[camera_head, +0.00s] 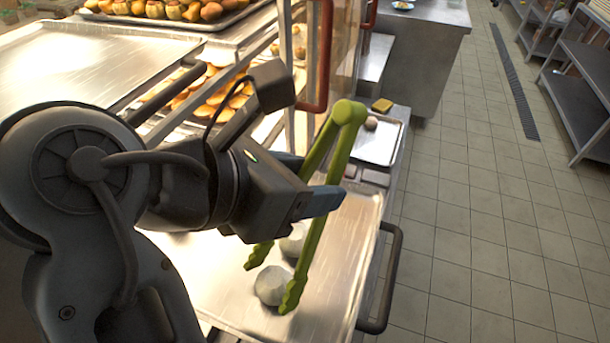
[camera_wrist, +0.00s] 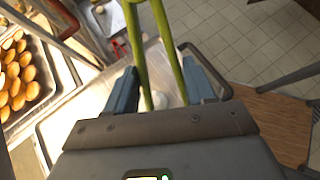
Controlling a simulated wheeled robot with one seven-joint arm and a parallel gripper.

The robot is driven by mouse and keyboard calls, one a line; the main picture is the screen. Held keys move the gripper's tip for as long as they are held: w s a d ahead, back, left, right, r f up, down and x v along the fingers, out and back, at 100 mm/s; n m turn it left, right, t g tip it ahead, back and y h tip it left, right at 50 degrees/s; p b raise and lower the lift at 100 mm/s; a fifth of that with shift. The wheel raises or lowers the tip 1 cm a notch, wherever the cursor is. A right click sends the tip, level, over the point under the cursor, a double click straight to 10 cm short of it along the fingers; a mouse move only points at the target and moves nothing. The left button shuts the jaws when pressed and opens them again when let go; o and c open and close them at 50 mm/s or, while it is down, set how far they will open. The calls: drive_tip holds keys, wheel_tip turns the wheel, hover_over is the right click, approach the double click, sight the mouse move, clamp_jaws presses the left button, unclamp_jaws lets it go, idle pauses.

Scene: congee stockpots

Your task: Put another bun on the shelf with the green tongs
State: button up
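My gripper (camera_head: 312,183) is shut on the green tongs (camera_head: 334,150), with its fingers on the outer sides of the two tong arms. The tongs hang with the hinge up and the tips down over a metal tray (camera_head: 345,240). Their tips are spread apart. Two pale round buns (camera_head: 271,285) (camera_head: 292,241) are on the tray near the tips; I cannot tell whether the tips touch one. In the wrist view the tongs (camera_wrist: 172,45) run between my fingers (camera_wrist: 160,80), and a pale bun (camera_wrist: 160,99) shows between the tong arms.
A rack with red-handled glass doors (camera_head: 322,60) stands behind, its shelf tray holding golden buns (camera_head: 215,95). A bare metal tray (camera_head: 85,65) lies at left. A smaller tray (camera_head: 376,145) with one brown bun (camera_head: 371,123) and a yellow sponge (camera_head: 382,105) are beyond. Tiled floor lies right.

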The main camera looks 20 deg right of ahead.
wheel_tip(320, 180, up, 3)
drive_tip(key=p, duration=0.2)
drive_tip(key=shift+r+p, duration=0.2)
drive_tip(key=shift+p, duration=0.2)
drive_tip(key=shift+r, duration=3.2)
drive_tip(key=shift+o, duration=0.2)
drive_tip(key=shift+c, duration=0.7)
drive_tip(key=shift+c, duration=0.4)
